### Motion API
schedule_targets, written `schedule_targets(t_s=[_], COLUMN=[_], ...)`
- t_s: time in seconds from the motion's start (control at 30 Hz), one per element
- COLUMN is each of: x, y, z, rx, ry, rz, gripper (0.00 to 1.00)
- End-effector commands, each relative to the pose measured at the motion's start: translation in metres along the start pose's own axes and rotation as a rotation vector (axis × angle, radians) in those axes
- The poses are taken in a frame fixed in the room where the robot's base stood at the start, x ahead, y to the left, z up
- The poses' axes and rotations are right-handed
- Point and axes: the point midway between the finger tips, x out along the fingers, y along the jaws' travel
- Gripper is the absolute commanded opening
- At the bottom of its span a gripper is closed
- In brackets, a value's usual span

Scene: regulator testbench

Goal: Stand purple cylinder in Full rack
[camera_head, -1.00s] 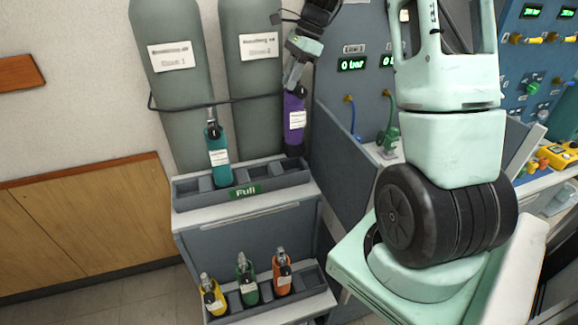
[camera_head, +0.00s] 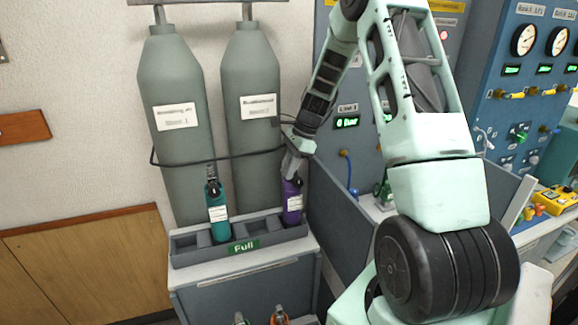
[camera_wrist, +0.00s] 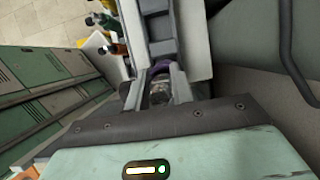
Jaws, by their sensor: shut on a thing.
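The purple cylinder (camera_head: 292,205) is upright at the right end of the Full rack (camera_head: 270,243). Its lower end is down behind the rack's front wall, in the rightmost compartment; whether it touches the floor there is hidden. My gripper (camera_head: 292,172) comes from above and is shut on the cylinder's top. In the wrist view my gripper (camera_wrist: 158,88) has its jaws around the dark valve top, with a sliver of the purple cylinder (camera_wrist: 157,71) beyond.
A teal cylinder (camera_head: 217,215) stands in the same rack, left of the purple one. Two tall grey tanks (camera_head: 180,120) stand behind. A grey panel (camera_head: 340,205) rises close on the right. Orange (camera_head: 279,316) and green cylinder tops show below.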

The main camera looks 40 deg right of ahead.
Motion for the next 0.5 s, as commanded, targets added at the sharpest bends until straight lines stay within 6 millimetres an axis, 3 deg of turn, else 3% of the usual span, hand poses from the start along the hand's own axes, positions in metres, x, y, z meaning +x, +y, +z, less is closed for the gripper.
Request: schedule_targets(t_s=[0.3, 0.33, 0.37, 0.4, 0.5], x=[0.002, 0.0024, 0.0022, 0.0022, 0.0022], y=[-0.0007, 0.0, 0.0, 0.0, 0.0], z=[-0.0008, -0.0012, -0.0011, -0.0011, -0.0011], rx=[-0.001, 0.0, -0.001, 0.0, 0.0], ry=[0.0, 0.0, 0.0, 0.0, 0.0], rz=[-0.002, 0.0, 0.0, 0.0, 0.0], gripper=[0.0, 0.32, 0.4, 0.45, 0.45])
